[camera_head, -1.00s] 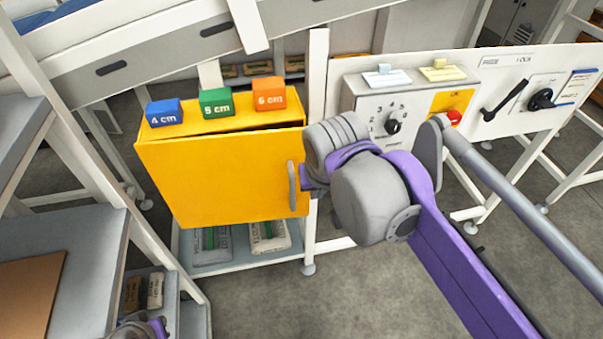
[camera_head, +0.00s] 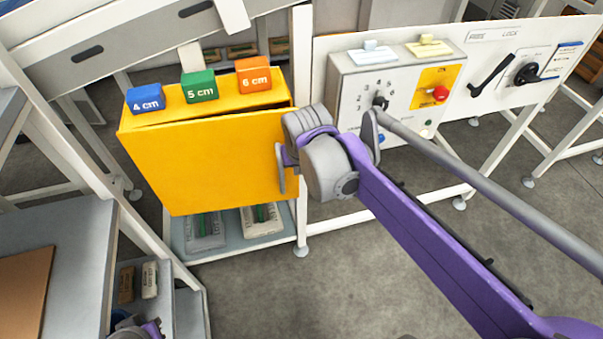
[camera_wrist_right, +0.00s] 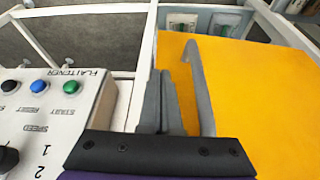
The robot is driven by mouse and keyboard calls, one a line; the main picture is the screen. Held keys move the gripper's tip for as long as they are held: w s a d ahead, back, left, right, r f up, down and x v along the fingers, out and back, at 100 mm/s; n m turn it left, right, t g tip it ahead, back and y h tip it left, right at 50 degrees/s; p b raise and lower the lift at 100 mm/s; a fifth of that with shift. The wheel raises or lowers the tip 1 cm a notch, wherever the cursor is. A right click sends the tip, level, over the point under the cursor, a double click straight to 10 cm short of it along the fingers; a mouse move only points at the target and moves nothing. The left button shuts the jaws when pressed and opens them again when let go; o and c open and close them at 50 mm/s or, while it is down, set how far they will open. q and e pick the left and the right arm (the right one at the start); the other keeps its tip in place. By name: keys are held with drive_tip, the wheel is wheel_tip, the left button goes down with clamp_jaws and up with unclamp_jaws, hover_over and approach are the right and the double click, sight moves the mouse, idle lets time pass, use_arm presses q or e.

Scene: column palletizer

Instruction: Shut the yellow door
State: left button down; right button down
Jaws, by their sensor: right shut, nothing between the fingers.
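The yellow door (camera_head: 205,165) is the front of a yellow cabinet and stands slightly ajar, with a dark gap along its top edge. Its grey bar handle (camera_head: 281,168) is upright near the door's right edge. My right gripper (camera_head: 287,157) is at that edge, beside the handle, its fingers mostly hidden by my wrist. In the right wrist view the shut, empty fingers (camera_wrist_right: 163,85) lie left of the handle (camera_wrist_right: 198,80), over the edge of the door (camera_wrist_right: 262,95). Whether they touch the door is unclear. My left gripper's fingers do not show.
Blue, green and orange blocks (camera_head: 199,87) stand on the cabinet. A control panel (camera_head: 395,88) with a knob and red button is right of it, close to my right arm. A shelf with bags (camera_head: 185,243) is below the door. Grey floor (camera_head: 330,270) lies open in front.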

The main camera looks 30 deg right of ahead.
drive_tip(key=shift+w+d, duration=0.15)
drive_tip(key=shift+w, duration=0.25)
drive_tip(key=w, duration=0.2)
drive_tip(key=w+d, duration=0.1)
drive_tip(key=w, duration=0.1)
drive_tip(key=shift+d+r, duration=0.1)
drive_tip(key=shift+d, duration=0.1)
idle(0.3)
